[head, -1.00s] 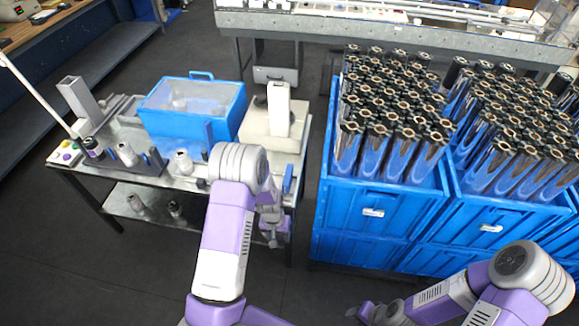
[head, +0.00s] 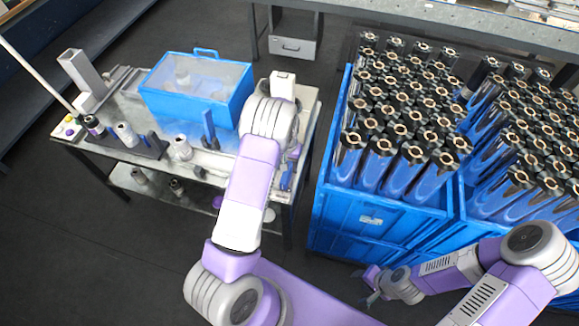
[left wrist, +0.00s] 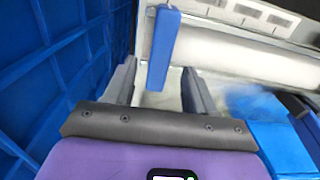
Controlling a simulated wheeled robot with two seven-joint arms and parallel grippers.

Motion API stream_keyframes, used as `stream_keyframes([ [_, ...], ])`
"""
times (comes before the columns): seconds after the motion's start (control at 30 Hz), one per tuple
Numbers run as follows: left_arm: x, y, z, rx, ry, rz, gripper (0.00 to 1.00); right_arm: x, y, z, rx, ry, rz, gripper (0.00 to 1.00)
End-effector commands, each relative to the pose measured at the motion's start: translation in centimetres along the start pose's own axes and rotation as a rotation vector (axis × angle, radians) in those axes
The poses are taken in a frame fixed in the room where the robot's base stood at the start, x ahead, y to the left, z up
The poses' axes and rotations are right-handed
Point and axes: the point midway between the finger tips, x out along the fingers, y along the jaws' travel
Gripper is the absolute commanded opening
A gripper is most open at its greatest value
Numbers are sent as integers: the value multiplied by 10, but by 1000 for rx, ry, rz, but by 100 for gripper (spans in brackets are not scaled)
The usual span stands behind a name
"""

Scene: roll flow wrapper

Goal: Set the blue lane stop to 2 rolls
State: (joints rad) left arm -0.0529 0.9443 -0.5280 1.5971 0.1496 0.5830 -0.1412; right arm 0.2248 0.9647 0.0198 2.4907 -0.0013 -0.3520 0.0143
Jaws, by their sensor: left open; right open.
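In the left wrist view my left gripper (left wrist: 159,86) is open. A blue upright bar (left wrist: 162,48), which looks like the blue lane stop, stands between its two fingers, and I see no finger closed on it. In the head view a blue piece (head: 286,178) at the right end of the metal table may be the same part; my left arm hides most of that area and the left gripper's fingers. My right gripper (head: 371,285) is open and empty, low in front of the blue crates.
Blue crates (head: 370,221) full of dark-topped shiny rolls stand right of the table. A blue bin with a clear lid (head: 196,97), a small blue upright (head: 208,128) and several grey cylinders are on the table. Dark floor in front is clear.

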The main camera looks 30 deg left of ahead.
Motion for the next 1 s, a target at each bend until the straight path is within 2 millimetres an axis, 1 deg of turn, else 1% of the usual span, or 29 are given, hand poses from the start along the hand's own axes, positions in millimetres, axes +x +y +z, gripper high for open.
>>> stream_keyframes([
  [0.03, 11, 0, 1, 0, -4, -1, 55, 1, 0, 0, 0, -1, 0, 43],
  [0.1, 22, 0, 0, 1, -2, -1, 55, 2, 1, 0, 0, -1, 0, 43],
  [0.2, 36, 0, 0, 1, -2, 0, 55, 3, 1, 0, 0, 0, 0, 43],
  [0.3, 46, 0, 0, 2, -1, 0, 55, 3, 1, 0, 0, 0, 0, 43],
  [0.43, 51, 0, 0, 1, 1, 0, 55, 3, 1, 0, 0, 0, 0, 43],
  [0.67, 51, 0, 0, 1, 1, 0, 55, 3, 1, 0, 0, 0, 0, 43],
  [0.77, 51, 0, 0, 1, 1, 0, 42, 3, 1, 0, 0, 0, 0, 43],
  [1.0, 51, 0, 0, 1, 1, 0, 5, 3, 1, 0, 0, 0, 0, 43],
])
